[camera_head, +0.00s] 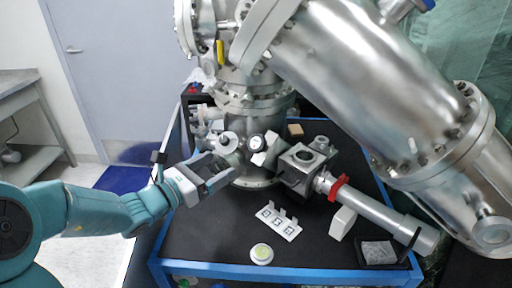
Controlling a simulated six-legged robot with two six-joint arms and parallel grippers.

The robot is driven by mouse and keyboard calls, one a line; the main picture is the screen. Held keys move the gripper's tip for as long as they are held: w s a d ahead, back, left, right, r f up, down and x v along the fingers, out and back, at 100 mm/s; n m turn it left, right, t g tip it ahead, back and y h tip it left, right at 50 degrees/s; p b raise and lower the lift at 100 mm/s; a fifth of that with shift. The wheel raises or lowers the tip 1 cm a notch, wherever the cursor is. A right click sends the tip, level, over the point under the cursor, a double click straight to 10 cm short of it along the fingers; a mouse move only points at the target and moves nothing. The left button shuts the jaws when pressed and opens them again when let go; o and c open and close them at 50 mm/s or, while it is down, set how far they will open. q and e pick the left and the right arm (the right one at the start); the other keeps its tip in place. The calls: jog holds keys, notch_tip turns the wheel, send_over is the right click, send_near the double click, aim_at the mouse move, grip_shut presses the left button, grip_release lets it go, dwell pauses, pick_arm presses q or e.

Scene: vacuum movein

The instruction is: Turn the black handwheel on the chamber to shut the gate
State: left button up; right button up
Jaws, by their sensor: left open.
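The steel vacuum chamber (258,108) stands on a black tabletop, with flanges and small ports around its lower part. I cannot clearly make out the black handwheel. My left gripper (222,175) is open, just in front of and below that disc. My right gripper is out of view.
A block-shaped metal fitting (301,165) and a long tube with a red ring (338,188) extend right. A white labelled holder (274,221) and a round pale-green-topped item (262,254) are on the blue-edged table (300,276). A large steel cylinder (370,75) overhangs the right side.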

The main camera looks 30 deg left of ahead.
aim_at(254, 145)
pick_arm(q)
jog(key=p+x, duration=0.1)
jog(key=x, duration=1.3)
jog(key=shift+d+p, duration=0.1)
jog(key=shift+p, duration=0.2)
jog(key=c, duration=1)
